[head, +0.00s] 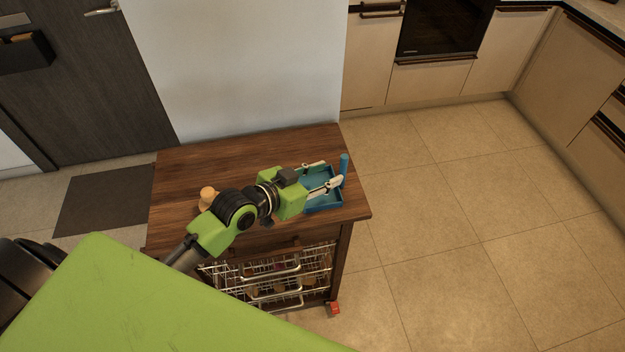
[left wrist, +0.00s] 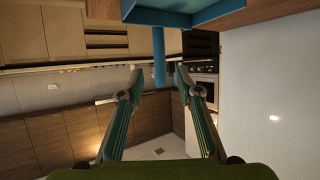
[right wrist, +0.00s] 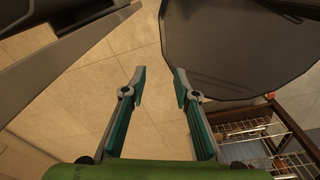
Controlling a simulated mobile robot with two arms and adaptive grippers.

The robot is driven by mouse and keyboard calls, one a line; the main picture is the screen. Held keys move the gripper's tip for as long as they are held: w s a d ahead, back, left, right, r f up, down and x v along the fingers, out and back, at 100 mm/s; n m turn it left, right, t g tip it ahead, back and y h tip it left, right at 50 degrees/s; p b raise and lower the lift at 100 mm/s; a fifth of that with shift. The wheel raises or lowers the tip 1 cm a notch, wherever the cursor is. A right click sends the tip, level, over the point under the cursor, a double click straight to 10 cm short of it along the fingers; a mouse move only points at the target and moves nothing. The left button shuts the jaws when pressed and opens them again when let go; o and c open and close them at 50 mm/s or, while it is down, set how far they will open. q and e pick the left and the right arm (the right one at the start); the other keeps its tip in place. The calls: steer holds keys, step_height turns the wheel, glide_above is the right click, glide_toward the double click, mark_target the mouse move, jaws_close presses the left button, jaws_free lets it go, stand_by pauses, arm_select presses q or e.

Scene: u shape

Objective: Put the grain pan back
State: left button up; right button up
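The grain pan is a blue, shallow, square-sided tray (head: 322,201) with an upright round handle (head: 344,164). It sits on the right end of the wooden cabinet top (head: 225,160). My left gripper (head: 333,173) is over the pan, its fingers spread and pointing toward the handle. In the left wrist view the pan's blue body (left wrist: 185,18) is at the top, and the handle (left wrist: 160,62) shows between the open fingertips (left wrist: 160,74), with gaps on both sides. My right gripper (right wrist: 160,72) is open and empty over the floor; it is out of the head view.
A small tan wooden object (head: 208,196) stands on the cabinet top, left of my left wrist. Wire baskets (head: 275,275) fill the cabinet front. A red object (head: 333,308) is at its lower right corner. A white wall (head: 235,65) rises behind. The tiled floor (head: 460,190) to the right is clear.

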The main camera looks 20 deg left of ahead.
arm_select(q)
steer(key=shift+b+v, duration=0.3)
steer(key=shift+v, duration=2.05)
